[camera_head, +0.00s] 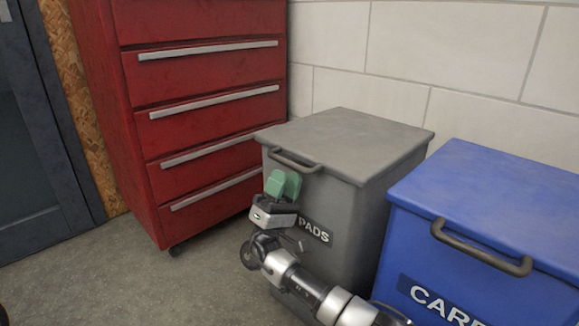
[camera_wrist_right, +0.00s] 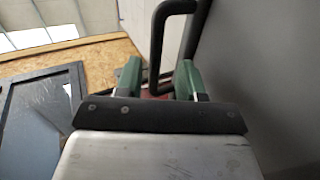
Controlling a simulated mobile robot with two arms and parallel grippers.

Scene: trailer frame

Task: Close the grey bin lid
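The grey bin (camera_head: 345,225) stands against the wall, with its grey lid (camera_head: 345,140) lying flat across the top; I see no clear gap under it. A dark handle (camera_head: 295,163) sticks out at the lid's front edge. My right gripper (camera_head: 283,180) has green fingers and is just below and in front of this handle. In the right wrist view, the fingers are apart and the handle (camera_wrist_right: 156,55) runs between them; I cannot tell whether it touches either finger. My left gripper is not in view.
A blue bin (camera_head: 500,205) with its own handle stands close to the right of the grey bin. A red drawer cabinet (camera_head: 205,120) stands close on the left. The floor (camera_head: 110,275) at front left is clear.

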